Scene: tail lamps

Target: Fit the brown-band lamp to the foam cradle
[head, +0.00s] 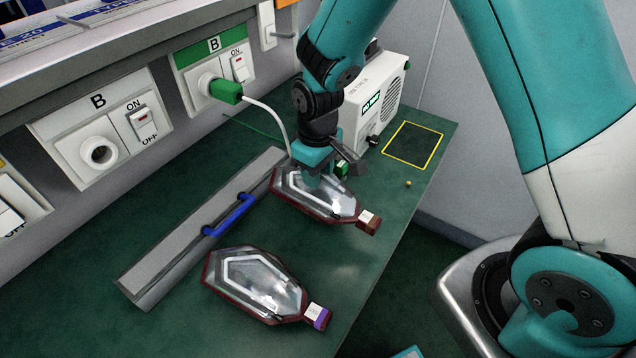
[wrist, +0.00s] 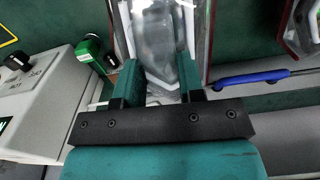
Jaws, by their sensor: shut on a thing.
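The brown-band lamp (head: 315,195) is a clear-faced tail lamp with a dark red rim and a brown neck carrying a white label. My gripper (head: 318,168) is shut on it near its wide far end; the fingers hide part of the lens. In the wrist view the lamp (wrist: 152,30) runs between the two teal fingers of my gripper (wrist: 155,70). I cannot tell whether the lamp touches the bench. A similar lamp with a purple band (head: 258,287) lies nearer on the bench. I cannot make out a foam cradle in either view.
A long grey trunking piece (head: 190,240) with a blue handle (head: 230,214) lies left of the lamps. A white box (head: 378,100) stands behind my gripper. A yellow-outlined square (head: 413,144) on the green bench is empty. Wall sockets (head: 98,152) line the left.

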